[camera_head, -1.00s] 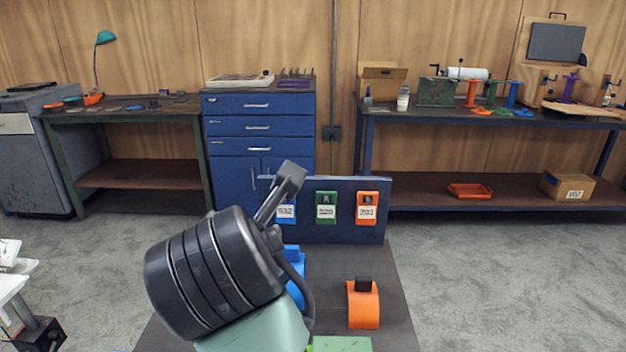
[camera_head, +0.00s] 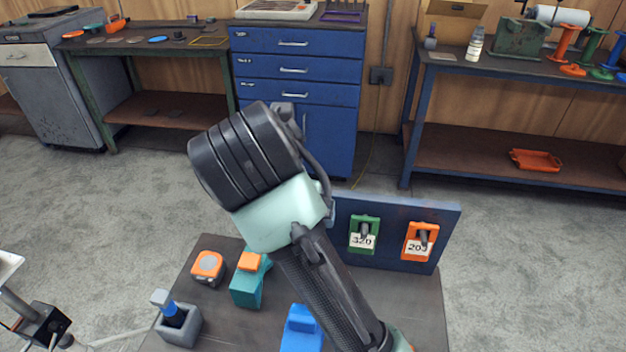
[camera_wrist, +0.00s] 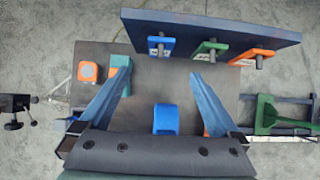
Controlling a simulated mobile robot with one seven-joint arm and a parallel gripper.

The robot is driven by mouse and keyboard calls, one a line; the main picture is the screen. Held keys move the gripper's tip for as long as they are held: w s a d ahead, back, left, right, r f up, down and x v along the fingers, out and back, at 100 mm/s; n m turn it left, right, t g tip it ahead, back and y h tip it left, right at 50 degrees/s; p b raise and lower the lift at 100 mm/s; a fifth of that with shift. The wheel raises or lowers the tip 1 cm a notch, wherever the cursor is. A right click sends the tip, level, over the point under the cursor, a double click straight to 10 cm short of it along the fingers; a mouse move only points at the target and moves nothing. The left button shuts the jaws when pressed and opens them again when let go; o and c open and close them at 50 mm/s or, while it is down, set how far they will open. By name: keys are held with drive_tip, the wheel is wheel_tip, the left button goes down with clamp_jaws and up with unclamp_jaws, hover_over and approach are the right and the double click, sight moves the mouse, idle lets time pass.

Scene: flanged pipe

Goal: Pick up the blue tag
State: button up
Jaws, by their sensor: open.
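The blue tag (camera_wrist: 160,45) hangs on a peg at the left end of the dark blue board (camera_wrist: 215,28) in the wrist view. In the head view my arm hides it; the board (camera_head: 400,207) shows there with the green tag (camera_head: 364,235) and orange tag (camera_head: 420,242). My gripper (camera_wrist: 161,72) is open, its two fingers spread wide with nothing between the tips. The blue tag is beyond the fingertips, roughly centred between them and apart from them. My gripper is hidden behind my arm in the head view.
Below the board, the dark table holds a blue block-like part (camera_head: 301,330), a teal and orange part (camera_head: 250,281), an orange tape measure (camera_head: 208,267) and a grey holder (camera_head: 178,324). The green (camera_wrist: 211,48) and orange (camera_wrist: 251,56) tags hang right of the blue one.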

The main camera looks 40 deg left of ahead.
drive_tip(key=x, duration=1.2)
drive_tip(key=shift+w+a+b, duration=0.2)
drive_tip(key=shift+w+b, duration=0.1)
drive_tip(key=c, duration=1.4)
drive_tip(key=shift+r, duration=0.15)
